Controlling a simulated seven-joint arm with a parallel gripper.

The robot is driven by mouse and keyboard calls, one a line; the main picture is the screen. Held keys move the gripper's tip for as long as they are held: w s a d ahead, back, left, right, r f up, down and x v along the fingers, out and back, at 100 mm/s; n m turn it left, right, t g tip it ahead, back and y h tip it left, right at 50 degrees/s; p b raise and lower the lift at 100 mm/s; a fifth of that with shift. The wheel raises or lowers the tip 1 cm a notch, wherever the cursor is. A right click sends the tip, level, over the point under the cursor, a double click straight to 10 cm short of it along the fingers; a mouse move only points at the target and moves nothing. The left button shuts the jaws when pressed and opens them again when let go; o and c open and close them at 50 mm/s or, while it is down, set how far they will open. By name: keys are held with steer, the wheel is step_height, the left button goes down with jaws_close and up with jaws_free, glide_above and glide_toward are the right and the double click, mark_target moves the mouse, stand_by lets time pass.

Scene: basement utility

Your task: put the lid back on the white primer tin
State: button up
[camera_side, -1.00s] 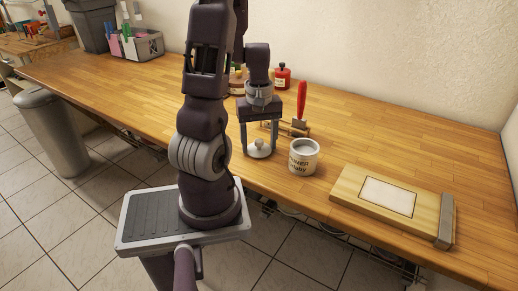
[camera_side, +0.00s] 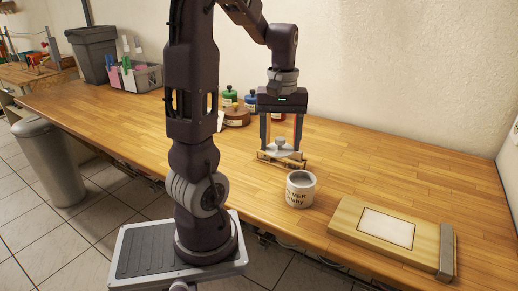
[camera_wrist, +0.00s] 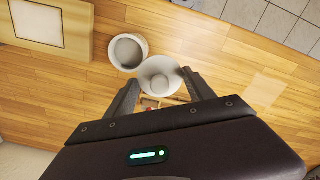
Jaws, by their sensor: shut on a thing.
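The white primer tin (camera_side: 300,192) stands upright and uncovered on the bench, with dark lettering on its side. In the wrist view the tin (camera_wrist: 128,53) shows its open top. My gripper (camera_side: 281,146) is shut on the pale round lid (camera_side: 281,143), held by its knob and raised above the bench, behind and a little left of the tin. In the wrist view the lid (camera_wrist: 160,77) sits between the fingertips and looks close beside the tin, overlapping its edge in the picture. Whether they touch cannot be told, but the side view shows them apart.
A wooden board with a white panel (camera_side: 386,226) lies right of the tin. Paint bottles (camera_side: 230,96) and a round brown thing (camera_side: 237,117) stand further back. The bench's right rear is clear.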

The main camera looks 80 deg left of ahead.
steer(key=w+d+r+m, duration=0.2)
steer(key=w+d+m, duration=0.1)
steer(key=w+d, duration=0.15)
steer(key=shift+d+f, duration=0.2)
steer(key=shift+f, duration=1.4)
steer(key=shift+d+f, duration=0.15)
steer(key=shift+f, duration=1.45)
steer(key=shift+s+f, duration=0.1)
steer(key=shift+f, duration=0.05)
steer(key=o, duration=1.7)
